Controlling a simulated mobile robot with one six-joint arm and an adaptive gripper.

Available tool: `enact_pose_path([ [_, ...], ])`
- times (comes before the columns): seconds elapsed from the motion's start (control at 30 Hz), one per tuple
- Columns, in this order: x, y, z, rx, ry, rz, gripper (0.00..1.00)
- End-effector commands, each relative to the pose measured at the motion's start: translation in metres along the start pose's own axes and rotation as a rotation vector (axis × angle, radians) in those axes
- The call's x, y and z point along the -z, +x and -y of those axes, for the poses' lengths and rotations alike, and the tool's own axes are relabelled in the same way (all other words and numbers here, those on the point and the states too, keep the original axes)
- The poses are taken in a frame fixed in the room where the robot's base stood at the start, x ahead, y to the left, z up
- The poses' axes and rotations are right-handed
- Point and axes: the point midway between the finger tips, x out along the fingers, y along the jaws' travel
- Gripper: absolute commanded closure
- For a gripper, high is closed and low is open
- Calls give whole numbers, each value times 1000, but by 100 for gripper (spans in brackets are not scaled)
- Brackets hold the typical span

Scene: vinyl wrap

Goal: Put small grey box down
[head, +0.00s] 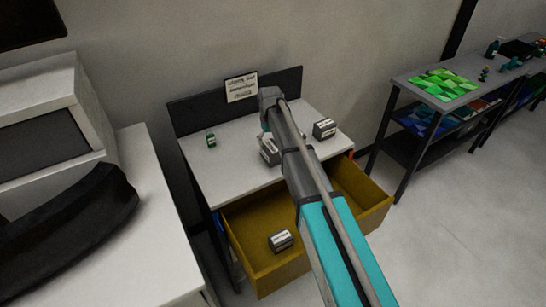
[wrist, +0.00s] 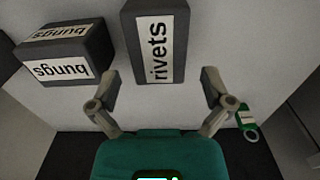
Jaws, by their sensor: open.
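A small dark grey box labelled "rivets" (wrist: 160,45) rests on the white worktop, just ahead of my gripper in the wrist view. My gripper (wrist: 161,84) is open, with one finger on either side of the box's near end. There are visible gaps between the fingers and the box. The same box appears to show in the head view (head: 269,153), partly hidden by my arm. A second grey box labelled "bungs" (wrist: 62,55) stands beside it. It appears to be the box at the right of the worktop in the head view (head: 325,129). A third grey box (head: 281,240) lies in the open drawer.
The yellow drawer (head: 246,220) is open below the white worktop (head: 215,170). A label sign (head: 241,87) stands at the back panel. A shelf unit (head: 440,90) is at the right. The worktop's front left is clear.

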Motion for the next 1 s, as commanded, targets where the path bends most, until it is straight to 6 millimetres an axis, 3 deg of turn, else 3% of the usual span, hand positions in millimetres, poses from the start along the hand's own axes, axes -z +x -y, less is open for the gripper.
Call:
enact_pose_path([
  [0.57,0,5,0,0,-1,0,0],
  [1.0,-1,34,-2,0,-1,0,0],
])
